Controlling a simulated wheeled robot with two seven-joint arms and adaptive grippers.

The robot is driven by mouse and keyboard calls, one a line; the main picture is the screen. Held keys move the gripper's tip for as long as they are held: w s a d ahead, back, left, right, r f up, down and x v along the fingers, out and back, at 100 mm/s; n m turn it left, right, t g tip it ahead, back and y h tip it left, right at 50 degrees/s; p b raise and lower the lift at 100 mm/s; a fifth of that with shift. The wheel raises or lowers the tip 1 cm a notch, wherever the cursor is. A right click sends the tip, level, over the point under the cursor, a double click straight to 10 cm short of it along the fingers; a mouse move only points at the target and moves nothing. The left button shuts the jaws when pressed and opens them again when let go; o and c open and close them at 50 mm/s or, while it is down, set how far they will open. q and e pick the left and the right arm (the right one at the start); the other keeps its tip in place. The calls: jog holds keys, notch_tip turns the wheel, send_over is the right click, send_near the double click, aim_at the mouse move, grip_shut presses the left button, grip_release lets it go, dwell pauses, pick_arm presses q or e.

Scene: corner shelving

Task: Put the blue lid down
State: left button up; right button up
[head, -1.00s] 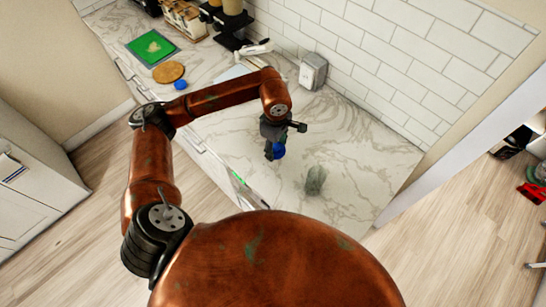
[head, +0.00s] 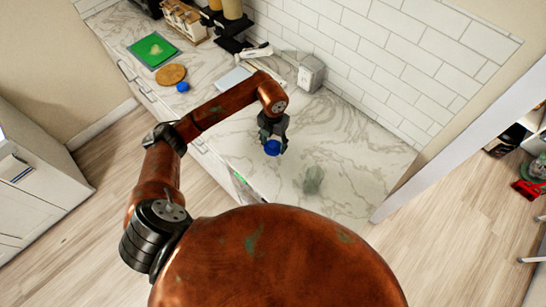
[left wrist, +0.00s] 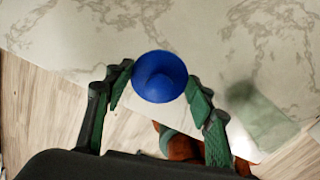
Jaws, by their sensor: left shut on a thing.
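The blue lid (head: 272,148) is round and deep blue. My left gripper (head: 272,139) is shut on it over the front part of the marble counter. In the left wrist view the lid (left wrist: 159,76) sits between the green-padded fingertips (left wrist: 159,82), its round face toward the camera. The head view does not clearly show how high the lid is above the counter. My right gripper is not in view.
The marble counter (head: 350,135) is clear to the right, except for a translucent greenish container (head: 314,180) near the lid. Another blue round item (head: 182,87), a round wooden board (head: 171,75) and a green board (head: 153,50) lie at the left. A grey box (head: 310,74) stands by the wall.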

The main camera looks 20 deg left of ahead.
aim_at(273, 150)
pick_arm(q)
notch_tip(273, 150, down, 4)
jog(key=shift+f+p, duration=0.25)
jog(key=shift+p, duration=0.15)
jog(key=shift+f+p, duration=0.4)
jog(key=shift+f, duration=1.85)
jog(key=shift+f, duration=0.1)
jog(key=o, duration=1.1)
jog(key=shift+c, duration=0.2)
